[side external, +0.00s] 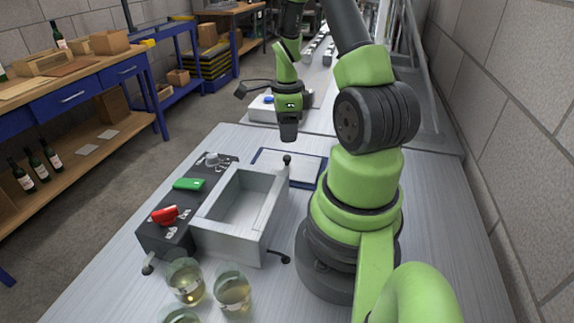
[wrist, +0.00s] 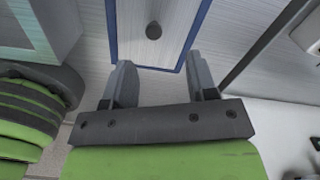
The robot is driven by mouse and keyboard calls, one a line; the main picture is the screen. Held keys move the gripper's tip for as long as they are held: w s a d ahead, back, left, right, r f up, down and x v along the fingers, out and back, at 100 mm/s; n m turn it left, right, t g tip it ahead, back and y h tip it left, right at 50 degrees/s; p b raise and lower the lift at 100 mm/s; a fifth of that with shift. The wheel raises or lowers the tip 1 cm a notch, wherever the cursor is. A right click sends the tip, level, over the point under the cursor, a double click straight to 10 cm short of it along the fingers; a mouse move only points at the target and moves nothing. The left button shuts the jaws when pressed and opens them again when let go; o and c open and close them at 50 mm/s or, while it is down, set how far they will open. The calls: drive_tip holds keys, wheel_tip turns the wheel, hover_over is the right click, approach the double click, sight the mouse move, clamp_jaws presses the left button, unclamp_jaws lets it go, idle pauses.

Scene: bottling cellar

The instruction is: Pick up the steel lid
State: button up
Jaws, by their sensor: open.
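The steel lid (side external: 305,166) is a flat pale metal plate with a dark knob (side external: 287,160) standing up near its middle. It lies on the table inside a blue border. In the wrist view the lid (wrist: 180,22) and its knob (wrist: 153,30) show at the top. My gripper (side external: 288,139) hangs above the lid, pointing down, apart from the knob. In the wrist view my gripper (wrist: 159,65) is open and empty, and the knob shows just beyond the fingertips, roughly midway between them.
An open steel box (side external: 222,240) stands left of the lid, beside a dark panel (side external: 152,236) bearing a red and a green item. Several glasses (side external: 234,292) of pale liquid stand at the front. A second bench (side external: 318,117) lies behind.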

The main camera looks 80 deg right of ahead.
sight(287, 157)
drive_tip(key=f, duration=0.7)
drive_tip(key=shift+s+a+f, duration=0.1)
drive_tip(key=shift+a+f, duration=0.25)
drive_tip(key=shift+a, duration=0.05)
clamp_jaws()
